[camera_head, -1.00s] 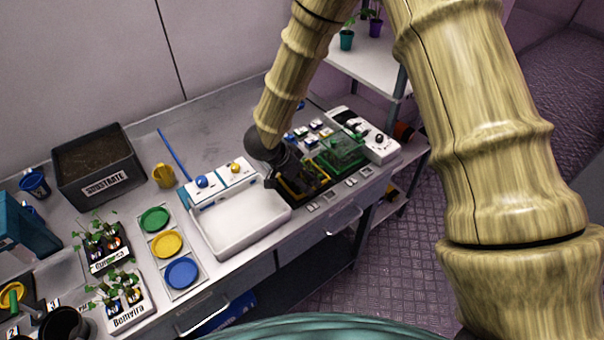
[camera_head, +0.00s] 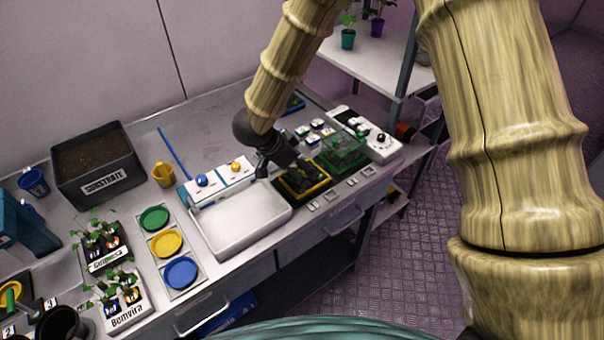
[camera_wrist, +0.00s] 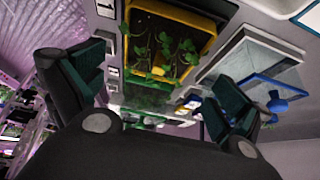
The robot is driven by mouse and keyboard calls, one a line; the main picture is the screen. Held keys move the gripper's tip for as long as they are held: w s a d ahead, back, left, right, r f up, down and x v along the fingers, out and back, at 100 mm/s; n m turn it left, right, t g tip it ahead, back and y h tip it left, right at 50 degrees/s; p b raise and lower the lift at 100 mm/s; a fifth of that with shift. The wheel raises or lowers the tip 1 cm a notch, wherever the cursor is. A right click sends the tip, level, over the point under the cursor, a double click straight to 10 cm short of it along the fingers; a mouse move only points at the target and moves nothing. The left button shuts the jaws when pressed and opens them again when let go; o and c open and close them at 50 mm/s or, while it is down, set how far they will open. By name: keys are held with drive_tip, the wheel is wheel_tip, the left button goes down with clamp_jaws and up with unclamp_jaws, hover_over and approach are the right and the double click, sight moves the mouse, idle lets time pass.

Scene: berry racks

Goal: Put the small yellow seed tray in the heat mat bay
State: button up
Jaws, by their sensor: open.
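The small yellow seed tray (camera_head: 318,190) is a dark tray with a yellow rim and green seedlings. It lies on the bench between the white sink basin and a green covered tray. In the wrist view the yellow tray (camera_wrist: 160,75) is near the top, with leafy seedlings inside. My gripper (camera_head: 281,168) is just behind and left of the yellow tray in the head view. In the wrist view its dark fingers (camera_wrist: 160,88) are spread wide with nothing between them. I cannot tell which surface is the heat mat bay.
The white basin (camera_head: 240,222) stands left of the tray. The green covered tray (camera_head: 345,152) and a white control box (camera_head: 378,138) stand to the right. Small labelled switches are behind. A substrate bin (camera_head: 98,165) and potted seedlings are farther left.

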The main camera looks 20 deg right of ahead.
drive_tip(key=b+v, duration=0.1)
drive_tip(key=v, duration=0.6)
drive_tip(key=shift+a+r, duration=0.15)
drive_tip(key=shift+r, duration=0.15)
